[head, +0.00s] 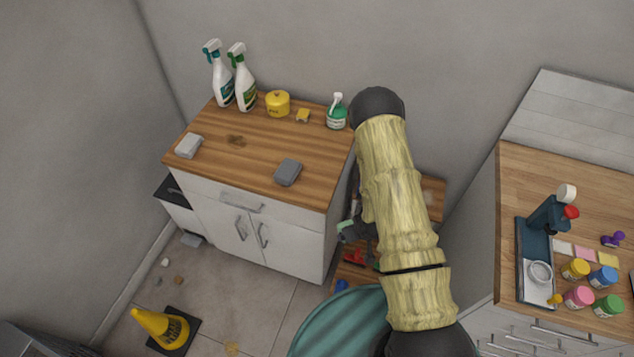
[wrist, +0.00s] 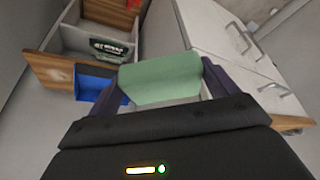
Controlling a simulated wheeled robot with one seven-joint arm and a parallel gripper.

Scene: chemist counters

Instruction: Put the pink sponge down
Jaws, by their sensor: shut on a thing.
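My gripper (wrist: 164,88) is shut on a pale green block (wrist: 160,76), with a dark finger at each end of it. The block looks like a sponge, but it shows green, not pink. In the head view a small bit of the green block (head: 345,226) shows at my gripper, beside the right side of the wooden-topped cabinet (head: 215,165). My arm hides most of the gripper there. The only small flat pink thing I see is a pink square (head: 585,255) on the right counter (head: 560,180), far from my gripper.
The cabinet top holds spray bottles (head: 243,80), a yellow pot (head: 277,103), a green bottle (head: 336,113) and grey blocks (head: 288,172). Its middle and front are largely clear. Below my gripper is an open wooden compartment with a blue item (wrist: 97,83).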

